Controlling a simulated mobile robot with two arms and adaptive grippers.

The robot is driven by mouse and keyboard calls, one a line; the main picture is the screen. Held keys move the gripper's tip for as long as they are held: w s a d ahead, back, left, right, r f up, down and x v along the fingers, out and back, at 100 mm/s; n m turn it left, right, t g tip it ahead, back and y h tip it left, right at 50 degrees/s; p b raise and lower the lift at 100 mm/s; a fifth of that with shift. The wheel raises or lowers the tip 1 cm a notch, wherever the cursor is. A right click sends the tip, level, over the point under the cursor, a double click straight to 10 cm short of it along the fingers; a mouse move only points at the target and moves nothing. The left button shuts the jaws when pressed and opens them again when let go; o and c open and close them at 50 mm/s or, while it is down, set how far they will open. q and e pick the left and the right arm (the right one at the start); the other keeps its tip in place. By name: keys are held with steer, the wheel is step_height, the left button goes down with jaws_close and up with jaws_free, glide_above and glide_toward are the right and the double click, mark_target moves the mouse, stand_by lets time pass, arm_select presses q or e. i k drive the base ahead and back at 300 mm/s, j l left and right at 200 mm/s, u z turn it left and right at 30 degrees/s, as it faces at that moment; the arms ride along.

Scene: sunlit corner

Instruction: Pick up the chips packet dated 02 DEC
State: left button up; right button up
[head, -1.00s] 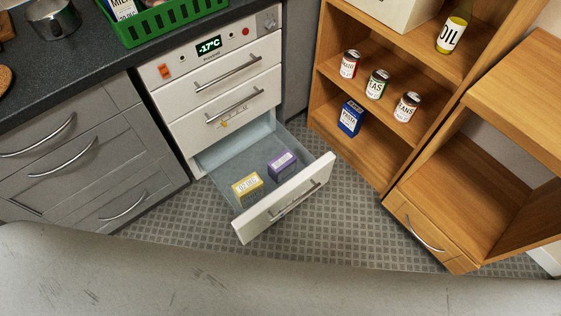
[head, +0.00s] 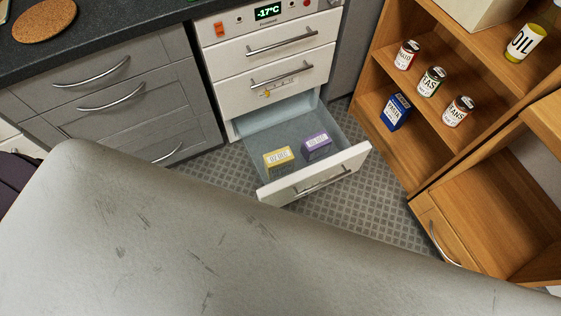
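An open drawer (head: 350,165) at the bottom of the white freezer unit holds two small packets. The yellow packet (head: 279,160) is on the left and the purple packet (head: 316,146) is on the right, a little apart. Each has a pale printed label ending in what looks like DEC. The day numbers are too small to read for certain. Neither of my grippers is in view.
The freezer's upper drawers (head: 281,72) are shut, and its display reads -17°C. Wooden shelves at right hold cans, a blue pasta box (head: 395,112) and an oil bottle (head: 525,43). Grey cabinets (head: 120,90) stand at left. Patterned floor (head: 375,193) shows around the drawer.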

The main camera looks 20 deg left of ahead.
mark_target(278, 162)
steer(key=j+z, duration=0.2)
steer(key=j, duration=1.2)
steer(key=k+j+z, duration=0.15)
steer(key=j, duration=1.2)
